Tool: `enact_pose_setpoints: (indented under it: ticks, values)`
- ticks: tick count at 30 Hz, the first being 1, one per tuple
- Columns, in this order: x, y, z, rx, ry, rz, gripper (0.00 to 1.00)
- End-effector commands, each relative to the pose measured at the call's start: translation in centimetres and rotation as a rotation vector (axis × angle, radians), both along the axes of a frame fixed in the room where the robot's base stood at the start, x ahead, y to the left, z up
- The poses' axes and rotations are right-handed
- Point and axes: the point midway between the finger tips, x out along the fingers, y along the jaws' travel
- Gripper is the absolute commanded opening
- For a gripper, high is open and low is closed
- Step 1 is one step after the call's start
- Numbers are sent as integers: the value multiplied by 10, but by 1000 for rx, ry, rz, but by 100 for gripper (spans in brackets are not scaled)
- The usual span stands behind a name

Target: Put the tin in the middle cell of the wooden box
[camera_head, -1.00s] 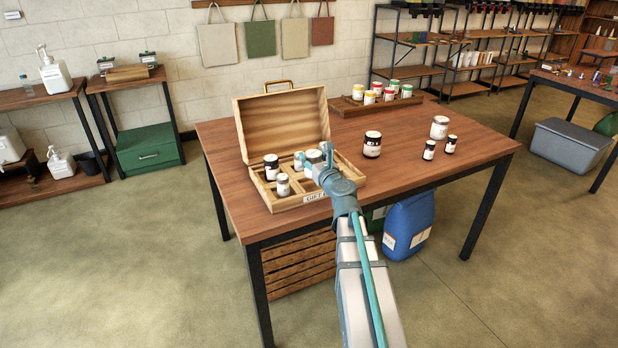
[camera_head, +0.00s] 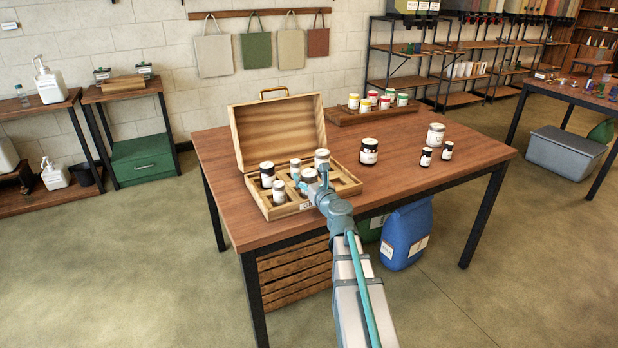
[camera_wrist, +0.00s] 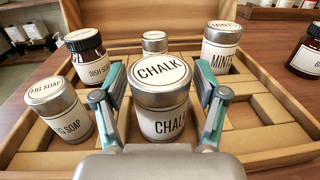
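The tin labelled CHALK (camera_wrist: 162,112), with a silver lid, stands upright between the two teal fingers of my gripper (camera_wrist: 160,88) in the wrist view. In the head view the chalk tin (camera_head: 309,174) is at the middle of the open wooden box (camera_head: 284,210), partly behind my gripper (camera_head: 318,183). It sits among the other containers, low in the box. Its base is hidden, so I cannot tell whether it touches the cell floor.
Around it in the box are a FIG SOAP tin (camera_wrist: 60,112), a dark DISH SOAP jar (camera_wrist: 87,58), a small tin (camera_wrist: 155,42) behind and a MINTS tin (camera_wrist: 221,48). Right-hand cells look empty. A dark jar (camera_head: 369,151) stands right of the box.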

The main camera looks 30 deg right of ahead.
Motion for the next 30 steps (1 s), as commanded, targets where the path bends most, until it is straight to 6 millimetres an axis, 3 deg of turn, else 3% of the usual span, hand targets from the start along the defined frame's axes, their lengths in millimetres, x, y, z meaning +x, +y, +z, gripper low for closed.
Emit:
enact_pose_setpoints:
  ticks: [14,30]
  values:
    - [-1,0,5,0,0,0,80]
    - [-73,5,3,0,0,0,80]
